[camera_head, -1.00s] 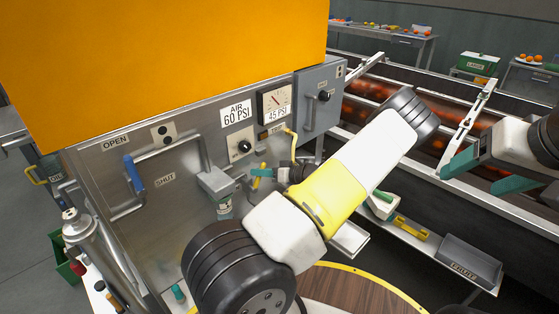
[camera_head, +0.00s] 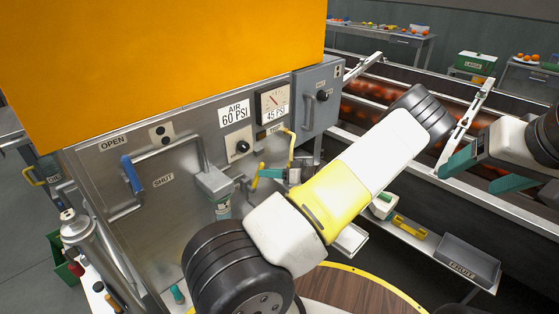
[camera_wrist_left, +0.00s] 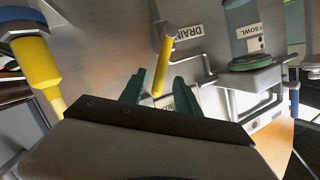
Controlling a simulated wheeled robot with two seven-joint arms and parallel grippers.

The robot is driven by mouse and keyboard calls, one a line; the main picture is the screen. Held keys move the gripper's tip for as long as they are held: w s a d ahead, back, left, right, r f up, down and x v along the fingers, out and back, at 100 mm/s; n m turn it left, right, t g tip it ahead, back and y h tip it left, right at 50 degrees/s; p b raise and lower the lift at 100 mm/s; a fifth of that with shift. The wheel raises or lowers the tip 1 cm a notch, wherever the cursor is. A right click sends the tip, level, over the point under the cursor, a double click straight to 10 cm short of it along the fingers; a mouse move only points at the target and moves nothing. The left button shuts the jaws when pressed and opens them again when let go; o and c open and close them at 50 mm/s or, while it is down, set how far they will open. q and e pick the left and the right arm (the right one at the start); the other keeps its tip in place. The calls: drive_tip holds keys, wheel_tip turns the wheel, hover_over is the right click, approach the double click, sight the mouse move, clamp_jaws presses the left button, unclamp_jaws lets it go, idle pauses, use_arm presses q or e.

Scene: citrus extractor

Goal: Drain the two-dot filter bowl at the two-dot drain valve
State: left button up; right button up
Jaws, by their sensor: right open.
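The filter bowl (camera_wrist_left: 243,38) is a blue-grey clear cylinder with a green base ring and a label with dots in the left wrist view. It hangs low on the panel in the head view (camera_head: 222,207). The yellow drain valve lever (camera_wrist_left: 163,60) is beside a DRAIN label (camera_wrist_left: 185,33). My left gripper (camera_wrist_left: 158,85) is open, with the lever's lower end between its teal fingers in that view; contact cannot be told. In the head view my left gripper (camera_head: 278,173) is just right of the lever (camera_head: 258,176). My right gripper (camera_head: 480,170) is open and empty, far from the panel.
A blue-gripped handle (camera_head: 132,172) stands out from the panel between OPEN and SHUT labels. A yellow hooked part (camera_head: 291,146) is above my left gripper. A grey tray (camera_head: 468,260) is at lower right.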

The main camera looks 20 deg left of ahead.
use_arm(q)
drive_tip(key=shift+v, duration=1.65)
